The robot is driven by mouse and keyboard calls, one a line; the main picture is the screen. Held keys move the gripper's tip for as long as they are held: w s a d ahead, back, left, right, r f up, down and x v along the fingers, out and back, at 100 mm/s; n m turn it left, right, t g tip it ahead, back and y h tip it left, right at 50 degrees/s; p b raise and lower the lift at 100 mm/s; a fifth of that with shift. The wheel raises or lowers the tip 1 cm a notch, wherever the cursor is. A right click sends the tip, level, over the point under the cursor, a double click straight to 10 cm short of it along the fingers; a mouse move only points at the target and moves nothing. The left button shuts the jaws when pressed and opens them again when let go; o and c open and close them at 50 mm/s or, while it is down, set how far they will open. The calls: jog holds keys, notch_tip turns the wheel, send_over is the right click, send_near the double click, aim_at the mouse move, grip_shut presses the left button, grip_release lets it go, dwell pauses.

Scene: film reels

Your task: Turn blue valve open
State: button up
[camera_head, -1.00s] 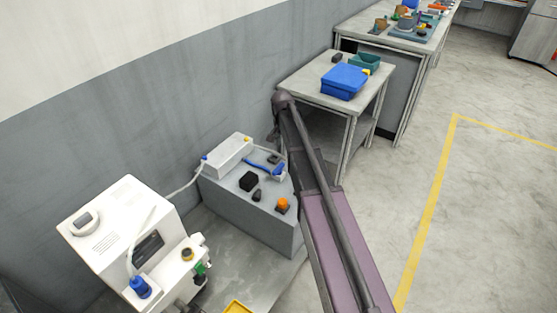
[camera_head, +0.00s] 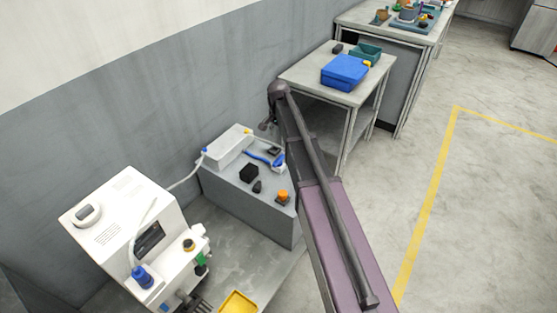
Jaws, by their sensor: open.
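A blue lever-like part (camera_head: 262,159) lies on top of the grey block (camera_head: 245,207), beside a white box; it may be the blue valve. A blue round fitting (camera_head: 142,277) with a white hose sits on the front of the white machine (camera_head: 125,225). I cannot tell for sure which is the valve, nor how far it is turned. My gripper (camera_head: 265,124) shows only as a small dark part at the far end of my arm, above and behind the blue lever in the picture. It is open, appears empty and looks apart from the lever.
The white box (camera_head: 228,146) is joined by a hose to the machine. A black cube (camera_head: 248,173) and an orange button (camera_head: 283,196) sit on the block. A yellow tray (camera_head: 238,303) is at the bottom. A table with a blue case (camera_head: 345,72) stands behind. The right floor is clear.

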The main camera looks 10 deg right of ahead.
aim_at(278, 159)
jog(key=shift+f+b, duration=6.2)
jog(key=shift+f, duration=0.25)
jog(key=shift+c, duration=0.2)
grip_shut()
